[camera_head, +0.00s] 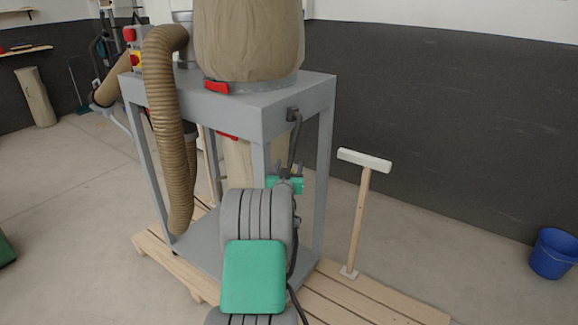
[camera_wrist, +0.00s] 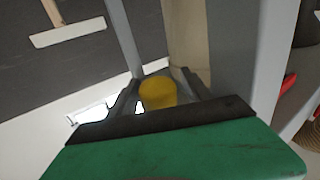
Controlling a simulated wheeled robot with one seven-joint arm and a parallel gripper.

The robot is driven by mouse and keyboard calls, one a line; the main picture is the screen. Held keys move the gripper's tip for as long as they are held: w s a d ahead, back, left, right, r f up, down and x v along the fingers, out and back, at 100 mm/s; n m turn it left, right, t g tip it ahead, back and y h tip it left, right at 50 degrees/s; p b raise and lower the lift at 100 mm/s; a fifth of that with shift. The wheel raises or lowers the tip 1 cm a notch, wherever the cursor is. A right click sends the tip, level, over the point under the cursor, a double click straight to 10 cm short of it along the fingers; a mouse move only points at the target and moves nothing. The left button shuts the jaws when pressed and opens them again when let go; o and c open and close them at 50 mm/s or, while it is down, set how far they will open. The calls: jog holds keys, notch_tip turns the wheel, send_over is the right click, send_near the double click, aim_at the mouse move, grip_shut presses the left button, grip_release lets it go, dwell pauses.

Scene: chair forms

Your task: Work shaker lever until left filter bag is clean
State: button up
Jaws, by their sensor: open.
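A tan filter bag (camera_head: 248,40) rises from the grey machine frame (camera_head: 262,105), held by a band with a red clasp; its top is cut off. Only this upper bag shows, and I cannot tell how clean it is. A dark shaker lever (camera_head: 295,140) hangs from a pivot on the frame's right side. My gripper (camera_head: 287,172) is at its lower end, below the frame's top. In the wrist view, a yellow knob (camera_wrist: 158,92) lies between the open fingers of my gripper (camera_wrist: 160,80); its link to the lever is hidden. I cannot tell whether the fingers touch it.
A ribbed tan hose (camera_head: 165,120) curves down the frame's left side. A lower tan bag (camera_head: 240,160) hangs inside the frame. A T-shaped wooden stand (camera_head: 364,162) is to the right on the slatted pallet (camera_head: 370,300). A blue bucket (camera_head: 554,253) stands at far right.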

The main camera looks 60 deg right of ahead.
jog(key=shift+c, duration=0.3)
grip_shut()
dwell(0.3)
dwell(0.8)
